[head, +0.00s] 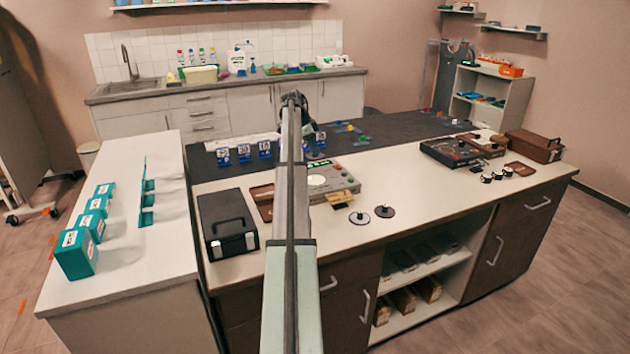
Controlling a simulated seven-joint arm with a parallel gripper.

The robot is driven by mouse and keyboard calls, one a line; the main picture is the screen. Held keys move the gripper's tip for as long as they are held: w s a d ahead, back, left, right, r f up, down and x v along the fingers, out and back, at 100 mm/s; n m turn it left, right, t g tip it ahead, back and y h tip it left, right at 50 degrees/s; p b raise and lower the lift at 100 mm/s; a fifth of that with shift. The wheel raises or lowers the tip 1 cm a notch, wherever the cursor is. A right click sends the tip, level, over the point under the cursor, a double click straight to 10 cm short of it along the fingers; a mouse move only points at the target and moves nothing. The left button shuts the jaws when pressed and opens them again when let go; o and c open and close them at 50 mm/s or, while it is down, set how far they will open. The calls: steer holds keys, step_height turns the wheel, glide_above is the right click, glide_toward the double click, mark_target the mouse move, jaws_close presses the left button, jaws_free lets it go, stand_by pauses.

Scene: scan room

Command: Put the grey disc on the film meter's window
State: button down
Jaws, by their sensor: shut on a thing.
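The film meter (345,182) is a flat grey device on the middle counter, with a round pale window (317,181) on its left part. My arm reaches away over the counter, and my gripper (316,146) hangs just behind and above the meter. It is shut on a small flat grey thing (316,156), which looks like the grey disc; it is small and partly hidden by the gripper. The held disc appears apart from the window. Two other knobbed discs lie on the counter in front of the meter, one pale (360,218) and one black (384,211).
A black case (228,225) and a brown tray (262,200) stand left of the meter. Several blue-and-white boxes (244,153) line the dark mat behind. A black device (451,152) and small discs (487,178) are at right.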

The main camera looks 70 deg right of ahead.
mark_target(307, 156)
steer(key=shift+s+a+f, duration=0.1)
steer(key=shift+a+f, duration=0.05)
steer(key=shift+f, duration=0.45)
step_height(307, 156, down, 9)
steer(key=shift+r, duration=0.1)
steer(key=shift+f, duration=0.2)
steer(key=c, duration=1)
jaws_free()
steer(key=shift+r, duration=0.15)
steer(key=v, duration=1.2)
steer(key=shift+r, duration=0.1)
